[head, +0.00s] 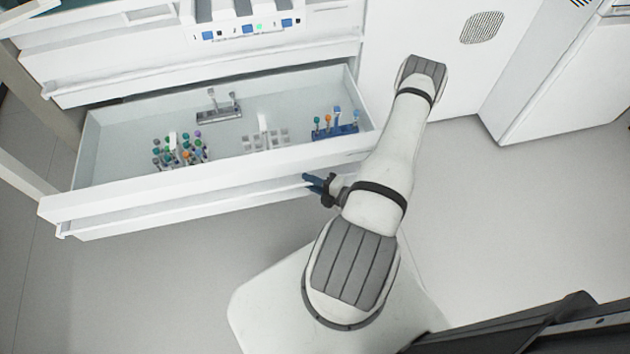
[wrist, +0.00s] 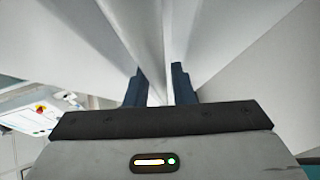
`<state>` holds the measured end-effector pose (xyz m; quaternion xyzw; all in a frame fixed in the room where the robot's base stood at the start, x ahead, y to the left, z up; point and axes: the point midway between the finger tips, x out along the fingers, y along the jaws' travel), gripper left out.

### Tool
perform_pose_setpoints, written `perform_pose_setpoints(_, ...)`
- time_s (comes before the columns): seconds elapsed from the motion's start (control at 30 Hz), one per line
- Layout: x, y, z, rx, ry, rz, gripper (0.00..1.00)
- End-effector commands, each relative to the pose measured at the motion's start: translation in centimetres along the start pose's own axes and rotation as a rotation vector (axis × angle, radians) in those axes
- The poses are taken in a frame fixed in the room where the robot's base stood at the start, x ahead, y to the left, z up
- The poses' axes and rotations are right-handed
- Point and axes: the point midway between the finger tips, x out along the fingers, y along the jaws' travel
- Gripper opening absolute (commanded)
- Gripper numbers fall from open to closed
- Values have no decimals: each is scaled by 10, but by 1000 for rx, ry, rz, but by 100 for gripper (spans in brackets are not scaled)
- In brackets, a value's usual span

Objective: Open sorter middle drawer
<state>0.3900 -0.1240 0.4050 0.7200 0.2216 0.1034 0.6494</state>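The sorter's middle drawer (head: 120,207) is a long white drawer, pulled well out below the white panel in the head view. Its inside shows. A lipped handle strip (head: 180,208) runs along the lower front of the drawer. My gripper (head: 314,182), with dark blue fingers, is at the right end of that strip. In the wrist view, my gripper's two fingertips (wrist: 159,72) are a small gap apart, one on each side of a pale edge that looks like the handle lip. The exact contact is hard to see.
In the drawer stand a cluster of capped tubes (head: 181,150), a white rack (head: 265,138), a blue rack (head: 336,130) with tubes and a grey rack (head: 218,113). A closed white front (head: 200,72) lies above. The grey floor (head: 510,230) at right is clear.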

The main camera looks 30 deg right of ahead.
Motion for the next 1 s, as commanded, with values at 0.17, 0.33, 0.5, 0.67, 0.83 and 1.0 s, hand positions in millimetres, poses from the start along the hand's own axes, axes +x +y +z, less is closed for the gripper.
perform_pose_setpoints(0.17,0,0,-1,2,2,0,22)
perform_pose_setpoints(0.33,-7,1,-1,3,0,1,22)
perform_pose_setpoints(0.5,-28,1,-1,3,-3,1,22)
perform_pose_setpoints(0.67,-51,1,-1,2,-4,1,22)
perform_pose_setpoints(0.83,-70,0,-1,2,-3,1,22)
perform_pose_setpoints(1.0,-80,0,-1,1,-1,1,22)
